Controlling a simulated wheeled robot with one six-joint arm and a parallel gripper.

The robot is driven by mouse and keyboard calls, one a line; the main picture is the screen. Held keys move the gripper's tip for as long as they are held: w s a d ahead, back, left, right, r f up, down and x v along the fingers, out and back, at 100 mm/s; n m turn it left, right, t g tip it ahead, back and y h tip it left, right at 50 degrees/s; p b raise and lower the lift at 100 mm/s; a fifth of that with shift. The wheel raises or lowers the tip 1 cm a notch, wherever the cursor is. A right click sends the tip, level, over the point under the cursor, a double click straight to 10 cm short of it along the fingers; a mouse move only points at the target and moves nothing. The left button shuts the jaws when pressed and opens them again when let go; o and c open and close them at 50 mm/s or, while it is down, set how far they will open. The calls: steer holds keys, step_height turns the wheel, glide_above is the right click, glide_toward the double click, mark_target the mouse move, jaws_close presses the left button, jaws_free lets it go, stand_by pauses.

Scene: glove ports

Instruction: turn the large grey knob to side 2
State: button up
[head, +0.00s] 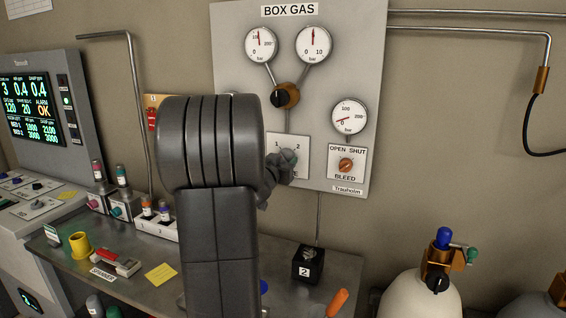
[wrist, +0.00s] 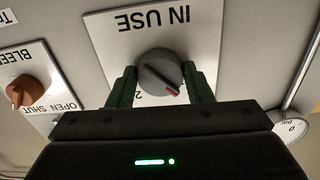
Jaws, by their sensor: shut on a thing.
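The large grey knob (wrist: 157,70) sits on the white IN USE plate (wrist: 112,22), which appears upside down in the wrist view. Its red pointer mark slants to the lower right there, away from the printed 2 at the lower left. The 1 is hidden in the wrist view. My gripper (wrist: 160,76) has one green finger on each side of the knob and is shut on it. In the head view, my arm hides part of the plate (head: 301,146), with 1 and 2 visible at its top; my gripper (head: 279,167) largely covers the knob.
A black-and-orange valve (head: 286,96) sits above, among gauges. The bench below holds a black box marked 2 (head: 308,264) and a yellow cup (head: 79,245).

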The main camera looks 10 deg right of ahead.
steer(key=m+b, duration=0.1)
steer(key=m, duration=0.3)
steer(key=shift+m, duration=0.3)
steer(key=m+b, duration=0.2)
steer(key=m, duration=0.2)
steer(key=m+b, duration=0.1)
steer(key=m, duration=0.4)
steer(key=shift+w+a+b, duration=0.1)
steer(key=shift+b, duration=0.25)
steer(key=shift+r+m+b, duration=0.1)
steer(key=shift+m+b, duration=0.55)
steer(key=shift+m, duration=1.15)
steer(key=o, duration=1)
steer(key=b+v, duration=0.1)
steer(key=v, duration=1.3)
steer(key=shift+w, duration=0.1)
